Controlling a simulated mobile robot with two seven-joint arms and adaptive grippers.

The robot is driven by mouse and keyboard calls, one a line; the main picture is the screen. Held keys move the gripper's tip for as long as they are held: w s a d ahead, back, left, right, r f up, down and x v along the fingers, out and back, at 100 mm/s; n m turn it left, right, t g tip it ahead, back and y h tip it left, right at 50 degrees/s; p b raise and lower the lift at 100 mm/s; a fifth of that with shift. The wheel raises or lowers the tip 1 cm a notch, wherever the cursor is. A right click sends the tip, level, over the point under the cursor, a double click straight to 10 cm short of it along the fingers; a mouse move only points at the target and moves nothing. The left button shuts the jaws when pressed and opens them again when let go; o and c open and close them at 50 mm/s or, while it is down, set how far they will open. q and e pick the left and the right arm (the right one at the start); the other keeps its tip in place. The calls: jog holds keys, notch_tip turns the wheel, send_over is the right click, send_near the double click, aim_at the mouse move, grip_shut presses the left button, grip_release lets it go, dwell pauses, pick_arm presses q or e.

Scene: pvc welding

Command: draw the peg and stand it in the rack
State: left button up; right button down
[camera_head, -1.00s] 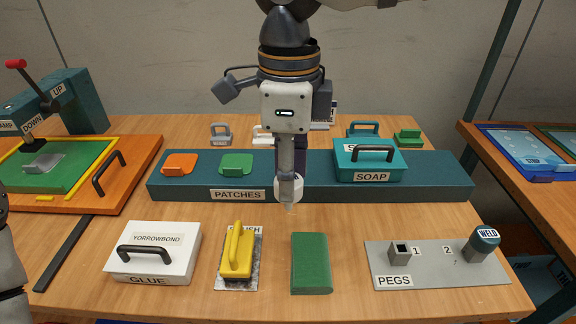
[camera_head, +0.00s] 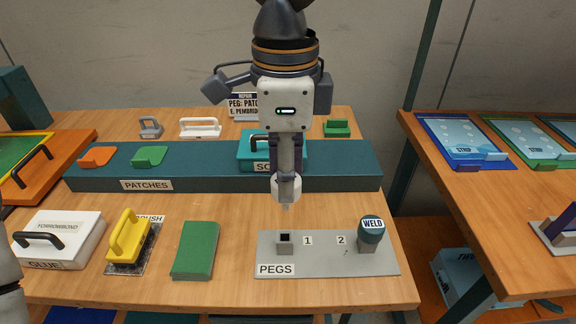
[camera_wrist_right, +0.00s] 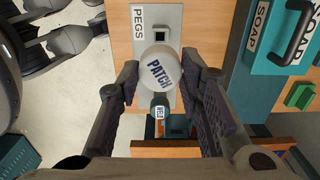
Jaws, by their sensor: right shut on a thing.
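The peg with a white round head marked PATCH (camera_wrist_right: 158,72) is between the fingers of my right gripper (camera_head: 286,178), which is shut on it. In the head view the white head (camera_head: 287,190) shows below the fingers, with a thin pale tip under it. The grey rack plate (camera_head: 325,267) labelled PEGS lies on the bench below. Its square socket by number 1 (camera_head: 285,243) looks empty, and the held peg appears above and behind it. A dark-capped peg marked WELD (camera_head: 371,229) stands upright by number 2. My left gripper is out of view.
A teal ledge labelled PATCHES (camera_head: 215,180) runs behind, with the SOAP box (camera_head: 254,152) on it. A green block (camera_head: 195,250), yellow-handled brush (camera_head: 130,238) and white GLUE box (camera_head: 60,240) stand left of the rack. A sign reading PEG: PATCH (camera_head: 243,105) stands at the back.

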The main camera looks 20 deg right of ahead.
aim_at(284, 208)
jog(key=shift+a, duration=0.2)
jog(key=shift+f, duration=2.95)
jog(key=shift+f, duration=2.05)
jog(key=c, duration=1)
grip_release()
jog(key=shift+c, duration=0.2)
notch_tip(284, 208, up, 12)
jog(key=shift+r, duration=0.1)
